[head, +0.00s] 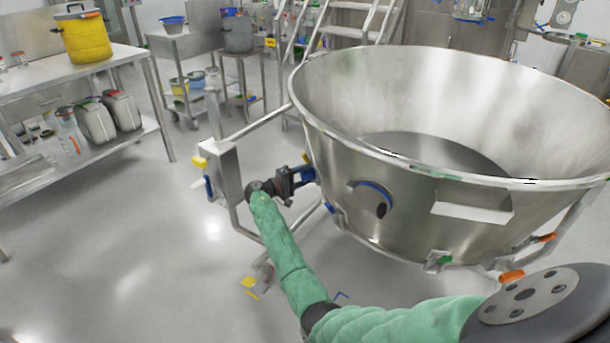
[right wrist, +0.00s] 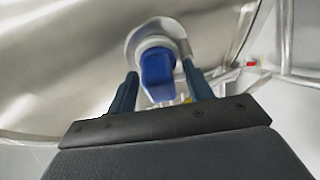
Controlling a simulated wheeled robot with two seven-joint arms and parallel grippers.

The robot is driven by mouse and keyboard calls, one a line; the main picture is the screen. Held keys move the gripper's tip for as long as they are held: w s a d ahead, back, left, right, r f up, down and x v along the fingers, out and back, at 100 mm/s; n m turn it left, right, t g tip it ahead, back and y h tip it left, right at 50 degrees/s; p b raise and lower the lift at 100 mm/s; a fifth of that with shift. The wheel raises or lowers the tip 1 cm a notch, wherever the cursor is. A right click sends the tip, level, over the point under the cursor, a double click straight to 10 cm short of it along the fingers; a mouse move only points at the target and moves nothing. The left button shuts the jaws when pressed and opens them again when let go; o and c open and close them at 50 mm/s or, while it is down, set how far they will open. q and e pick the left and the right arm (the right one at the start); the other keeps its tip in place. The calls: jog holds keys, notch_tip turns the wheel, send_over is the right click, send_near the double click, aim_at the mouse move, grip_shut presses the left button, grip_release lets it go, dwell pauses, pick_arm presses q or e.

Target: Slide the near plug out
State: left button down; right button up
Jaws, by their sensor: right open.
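A blue plug (right wrist: 157,72) sits in a round pale collar on the vessel wall, seen in the right wrist view. My right gripper (right wrist: 160,82) is open, with one finger on each side of this plug. I cannot tell whether either finger touches it. In the head view my right gripper (head: 305,175) is at the left side of the large steel vessel (head: 345,160), and the plug there is mostly hidden. My left gripper is not in view.
A steel frame with a box (head: 226,172) stands just left of my right gripper. A steel bench (head: 130,60) with a yellow container (head: 85,38) is at the far left. Steps (head: 350,31) rise behind the vessel. The floor at left is mostly clear.

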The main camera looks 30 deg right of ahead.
jog(key=shift+d, duration=0.3)
grip_shut()
jog(key=a, duration=0.1)
jog(key=w+a+b, duration=0.1)
jog(key=a, duration=0.1)
jog(key=shift+a, duration=0.15)
grip_release()
jog(key=shift+a, duration=0.1)
